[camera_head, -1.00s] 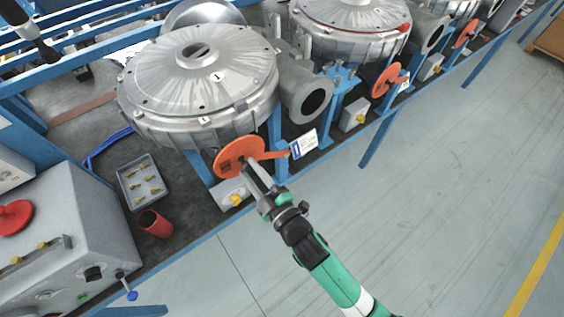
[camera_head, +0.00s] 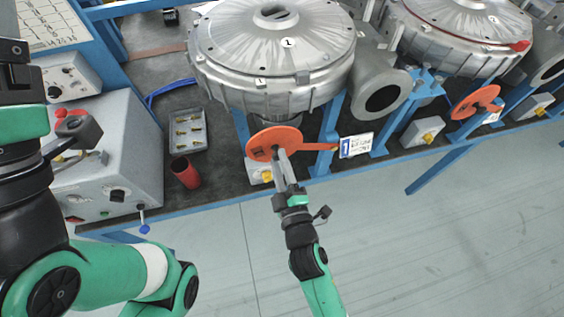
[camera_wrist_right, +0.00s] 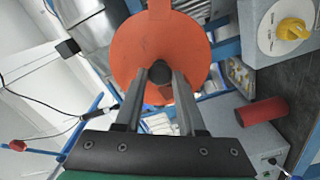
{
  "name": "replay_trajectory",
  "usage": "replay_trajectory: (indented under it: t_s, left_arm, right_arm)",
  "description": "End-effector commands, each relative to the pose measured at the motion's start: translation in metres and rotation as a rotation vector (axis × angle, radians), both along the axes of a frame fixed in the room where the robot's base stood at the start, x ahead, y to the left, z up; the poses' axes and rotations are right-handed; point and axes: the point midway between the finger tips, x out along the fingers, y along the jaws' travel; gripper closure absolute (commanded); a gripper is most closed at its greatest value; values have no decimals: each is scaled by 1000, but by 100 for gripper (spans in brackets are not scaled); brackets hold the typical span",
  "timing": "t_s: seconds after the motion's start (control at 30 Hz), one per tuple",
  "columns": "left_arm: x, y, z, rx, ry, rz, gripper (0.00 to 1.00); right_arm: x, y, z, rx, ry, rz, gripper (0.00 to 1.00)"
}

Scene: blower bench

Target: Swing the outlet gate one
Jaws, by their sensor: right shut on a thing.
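The outlet gate of blower one is an orange disc (camera_head: 262,145) with a flat orange arm (camera_head: 312,147) reaching right. It sits below the front of the grey blower marked 1 (camera_head: 228,50). The disc fills the top middle of the right wrist view (camera_wrist_right: 132,50). My right gripper (camera_head: 279,158) is at the disc's front, shut on a small dark knob (camera_wrist_right: 158,74), which shows between its two fingers in the wrist view. My left arm stands at the left of the head view; its gripper (camera_head: 14,58) is at the picture's edge, its fingers not clear.
A white tag with a blue mark (camera_head: 357,145) stands right of the orange arm. A tray of brass parts (camera_head: 188,130), a red cylinder (camera_head: 185,172) and a grey control box (camera_head: 130,140) are to the left. A second blower with an orange gate (camera_head: 476,101) stands right. Open floor lies in front.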

Motion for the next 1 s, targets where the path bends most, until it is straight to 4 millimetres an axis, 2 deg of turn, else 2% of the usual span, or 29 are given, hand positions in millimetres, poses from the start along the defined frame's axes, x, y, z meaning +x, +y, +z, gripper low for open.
replay_trajectory:
  t_s: [0.03,0.07,0.2,0.57,0.67,1.0]
  left_arm:
    - [0,0,-1,0,0,0,28]
    - [0,0,-1,0,0,0,28]
    - [0,0,-1,0,0,0,28]
    - [0,0,1,0,0,0,28]
    - [0,0,5,0,0,0,28]
    - [0,0,11,0,0,0,28]
  right_arm:
    - [-1,-1,-6,-6,13,-2,100]
    - [0,-1,-7,-5,14,-2,56]
    - [-1,-1,-6,-4,13,-2,31]
    - [-5,-2,-4,-2,8,-1,31]
    - [-17,-6,-3,-3,9,0,31]
    - [-91,-29,-5,-4,11,1,31]
